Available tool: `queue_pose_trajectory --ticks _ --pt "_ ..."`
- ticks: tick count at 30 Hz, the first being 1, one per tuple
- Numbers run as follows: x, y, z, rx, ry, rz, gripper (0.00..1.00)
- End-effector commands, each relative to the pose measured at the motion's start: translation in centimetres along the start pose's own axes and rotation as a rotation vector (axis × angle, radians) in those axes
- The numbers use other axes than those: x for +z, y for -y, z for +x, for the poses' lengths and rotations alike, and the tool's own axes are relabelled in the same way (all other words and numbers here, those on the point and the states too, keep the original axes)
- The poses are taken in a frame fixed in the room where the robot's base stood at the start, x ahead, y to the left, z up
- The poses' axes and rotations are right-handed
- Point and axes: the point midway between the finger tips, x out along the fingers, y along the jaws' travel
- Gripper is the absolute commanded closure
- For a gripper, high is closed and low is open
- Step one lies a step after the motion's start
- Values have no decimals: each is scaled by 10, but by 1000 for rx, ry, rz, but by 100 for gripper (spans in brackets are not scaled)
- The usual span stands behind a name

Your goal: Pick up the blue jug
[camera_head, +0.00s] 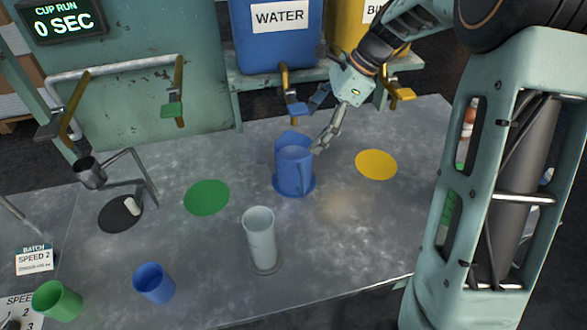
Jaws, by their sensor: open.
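The blue jug (293,170) stands upright on the grey metal table, on a blue round spot (279,186). Its handle side faces right, toward my gripper. My gripper (316,128) reaches down from the upper right. One finger hangs beside the jug's right upper edge, and the other is near the jug's back, over the rim area. The jaws are open. I cannot tell whether a finger touches the jug.
A clear glass cylinder (261,240) stands in front of the jug. A blue cup (154,283) and a green cup (57,300) are at front left. Green (206,198) and yellow (376,164) spots are bare. Taps hang behind, under a blue WATER tank (275,45).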

Motion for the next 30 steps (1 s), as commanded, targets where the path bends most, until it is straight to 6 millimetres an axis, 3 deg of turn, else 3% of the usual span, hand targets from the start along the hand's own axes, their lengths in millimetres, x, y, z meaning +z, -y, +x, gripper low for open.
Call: queue_pose_trajectory --ticks 3,10,18,28,30 --pt "0 -1 21 3 1 -1 9" --pt "-1 0 39 1 0 -1 9" --pt "-4 0 77 2 0 -1 9" --pt "-3 1 84 -1 -1 -2 9" --pt "-4 1 84 -1 -2 -2 16"
